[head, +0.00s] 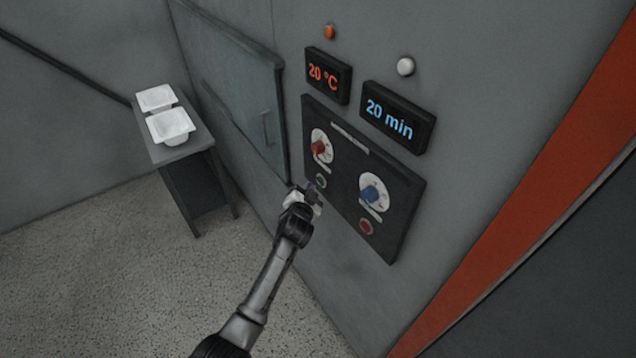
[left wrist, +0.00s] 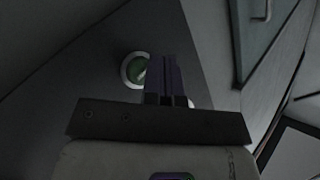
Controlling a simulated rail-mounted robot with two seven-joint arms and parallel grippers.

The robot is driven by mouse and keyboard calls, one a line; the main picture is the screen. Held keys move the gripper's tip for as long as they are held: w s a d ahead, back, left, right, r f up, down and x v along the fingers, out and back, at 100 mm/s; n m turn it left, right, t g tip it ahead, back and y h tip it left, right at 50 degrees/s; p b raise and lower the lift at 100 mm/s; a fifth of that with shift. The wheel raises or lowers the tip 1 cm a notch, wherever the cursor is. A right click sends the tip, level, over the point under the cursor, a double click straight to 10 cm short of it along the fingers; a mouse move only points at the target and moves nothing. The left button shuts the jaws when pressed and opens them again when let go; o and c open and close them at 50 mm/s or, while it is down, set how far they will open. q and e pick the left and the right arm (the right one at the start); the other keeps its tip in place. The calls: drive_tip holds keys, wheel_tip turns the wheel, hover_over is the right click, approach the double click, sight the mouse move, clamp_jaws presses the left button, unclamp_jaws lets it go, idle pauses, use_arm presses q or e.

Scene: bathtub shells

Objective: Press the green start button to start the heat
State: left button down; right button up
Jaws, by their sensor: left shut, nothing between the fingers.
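The green start button (head: 321,182) sits at the lower left of the dark control panel (head: 398,215), under the red knob. In the left wrist view the green button (left wrist: 136,69) shows in a pale ring, just left of the fingertips and partly covered by them. My left gripper (head: 312,188) is shut and empty, right beside the button in the head view. Its closed fingers (left wrist: 166,75) point at the panel in the left wrist view. I cannot tell whether they touch the button. My right gripper is not in view.
A red knob (head: 318,148), a blue knob (head: 371,194) and a red button (head: 366,227) are on the panel. Displays above read 20 °C (head: 328,75) and 20 min (head: 398,117). A door with a handle (head: 266,128) is left of the panel. A table (head: 180,152) holds white tubs (head: 170,126).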

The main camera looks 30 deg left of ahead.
use_arm(q)
drive_tip(key=shift+w+d, duration=0.1)
drive_tip(key=shift+w, duration=0.15)
drive_tip(key=shift+w, duration=0.1)
idle(0.5)
drive_tip(key=shift+w+d+b, duration=0.15)
drive_tip(key=shift+w+b, duration=0.1)
drive_tip(key=shift+b, duration=0.1)
drive_tip(key=shift+s, duration=0.15)
idle(0.5)
drive_tip(key=shift+s+a+p, duration=0.3)
drive_tip(key=shift+s+p, duration=0.35)
drive_tip(key=shift+p, duration=0.05)
drive_tip(key=shift+r, duration=0.1)
